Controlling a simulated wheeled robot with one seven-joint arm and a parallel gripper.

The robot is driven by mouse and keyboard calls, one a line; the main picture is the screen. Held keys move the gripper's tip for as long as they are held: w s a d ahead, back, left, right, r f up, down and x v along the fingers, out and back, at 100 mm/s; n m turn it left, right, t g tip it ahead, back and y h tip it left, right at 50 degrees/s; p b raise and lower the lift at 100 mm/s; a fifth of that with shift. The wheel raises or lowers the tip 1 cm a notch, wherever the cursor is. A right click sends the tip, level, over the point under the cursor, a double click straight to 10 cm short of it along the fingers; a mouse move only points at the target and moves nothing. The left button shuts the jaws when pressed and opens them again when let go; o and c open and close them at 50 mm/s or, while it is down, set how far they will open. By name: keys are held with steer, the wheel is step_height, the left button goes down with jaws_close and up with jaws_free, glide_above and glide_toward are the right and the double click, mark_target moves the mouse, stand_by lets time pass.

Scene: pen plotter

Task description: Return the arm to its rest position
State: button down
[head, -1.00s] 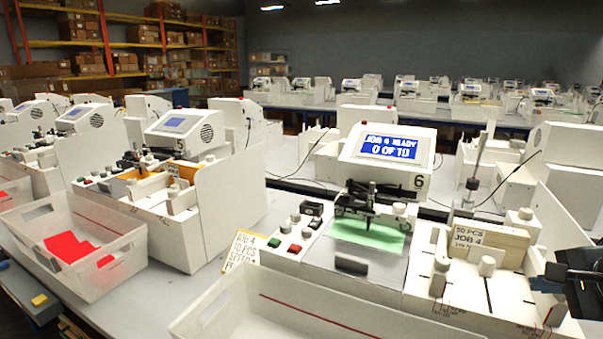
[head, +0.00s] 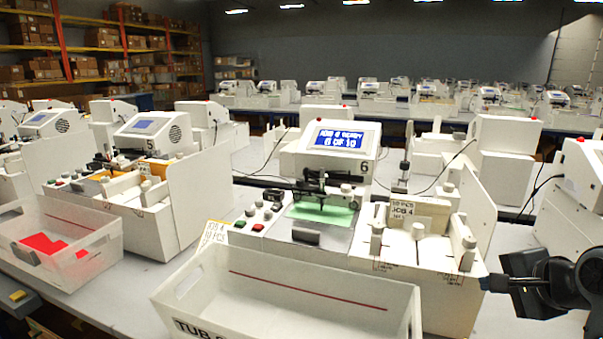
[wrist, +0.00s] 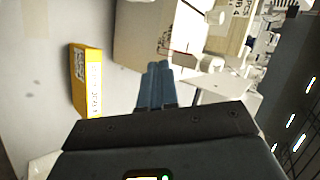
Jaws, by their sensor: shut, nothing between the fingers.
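My gripper (head: 486,283) is at the lower right of the head view, beside the right end of plotter 6 (head: 440,290). I cannot tell whether it touches the plotter. In the wrist view its two blue-grey fingers (wrist: 155,85) are together, with nothing between them. My dark wrist and forearm run off to the right edge of the head view. Plotter 6 has a lit screen (head: 339,138), a green sheet (head: 322,214) under its pen carriage and a stack of cards labelled JOB 4 (head: 405,212) on its right side.
A white tub (head: 290,290) stands in front of plotter 6. Another tub (head: 90,270) with red cards is at the left, before plotter 5 (head: 150,130). A yellow labelled box (wrist: 88,80) lies on the pale surface in the wrist view. Another machine (head: 575,190) stands at the right.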

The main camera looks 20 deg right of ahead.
steer(key=s+a+f+n+t, duration=0.2)
steer(key=s+a+f+n, duration=0.6)
steer(key=s+a+f, duration=0.55)
steer(key=s+a+r+n+t, duration=0.1)
steer(key=s+a+r+n, duration=0.2)
steer(key=s, duration=0.4)
steer(key=s+a+r+n+t+y, duration=0.1)
steer(key=s+a+r+n, duration=0.2)
steer(key=s, duration=0.4)
steer(key=s+a+r+n+t, duration=0.1)
steer(key=s+a+r+n, duration=0.2)
steer(key=s+n, duration=0.2)
steer(key=shift+s+a, duration=0.15)
steer(key=shift+s, duration=0.8)
